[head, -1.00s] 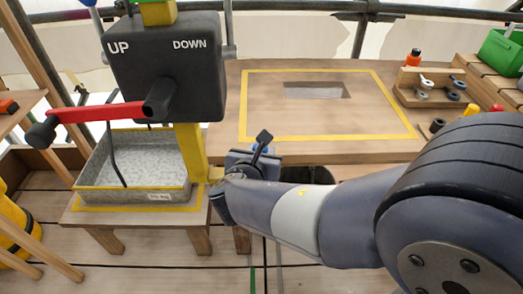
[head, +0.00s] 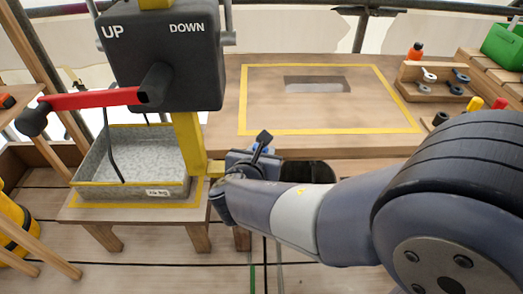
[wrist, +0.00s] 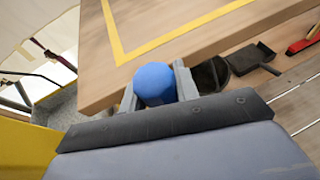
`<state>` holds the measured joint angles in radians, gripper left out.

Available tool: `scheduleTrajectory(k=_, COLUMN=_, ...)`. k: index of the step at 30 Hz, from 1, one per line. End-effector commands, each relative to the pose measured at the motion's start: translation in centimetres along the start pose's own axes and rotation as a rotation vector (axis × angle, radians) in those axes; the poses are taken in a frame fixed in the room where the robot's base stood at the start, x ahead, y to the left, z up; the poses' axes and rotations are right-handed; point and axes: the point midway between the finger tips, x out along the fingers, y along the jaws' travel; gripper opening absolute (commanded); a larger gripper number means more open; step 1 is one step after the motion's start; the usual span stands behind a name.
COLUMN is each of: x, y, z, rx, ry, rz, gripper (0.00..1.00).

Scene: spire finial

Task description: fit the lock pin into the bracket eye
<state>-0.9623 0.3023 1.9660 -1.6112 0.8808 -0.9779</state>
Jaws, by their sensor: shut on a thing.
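My gripper (head: 240,158) is beside the yellow post (head: 190,140), below the front edge of the wooden table. In the wrist view its two fingers (wrist: 157,90) are shut on a round blue knob, which I take to be the head of the lock pin (wrist: 154,84). The pin's shaft is hidden. A short yellow piece, perhaps the bracket (head: 215,168), sticks out from the post right next to my gripper. Its eye cannot be made out, and I cannot tell whether the pin touches it.
A black UP/DOWN box (head: 165,55) with a red crank handle (head: 95,96) stands above a grey tray (head: 135,187). The table (head: 385,140) has a yellow outline and a slot. A wooden rack (head: 435,90) and a green bin (head: 503,48) are at the right.

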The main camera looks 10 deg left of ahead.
Motion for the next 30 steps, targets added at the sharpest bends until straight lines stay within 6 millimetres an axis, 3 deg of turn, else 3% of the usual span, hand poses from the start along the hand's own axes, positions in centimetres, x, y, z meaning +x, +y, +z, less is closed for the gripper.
scheduleTrajectory(k=17, x=0.6, y=0.0, z=-1.5, rx=0.0, ry=0.0, rz=0.0, gripper=0.02)
scheduleTrajectory(k=18, x=0.6, y=0.0, z=-1.4, rx=0.0, ry=0.0, rz=0.0, gripper=0.31)
scheduleTrajectory(k=27, x=0.6, y=0.0, z=-1.4, rx=0.0, ry=0.0, rz=0.0, gripper=0.55)
scheduleTrajectory(k=30, x=0.6, y=0.0, z=-1.4, rx=0.0, ry=0.0, rz=0.0, gripper=0.55)
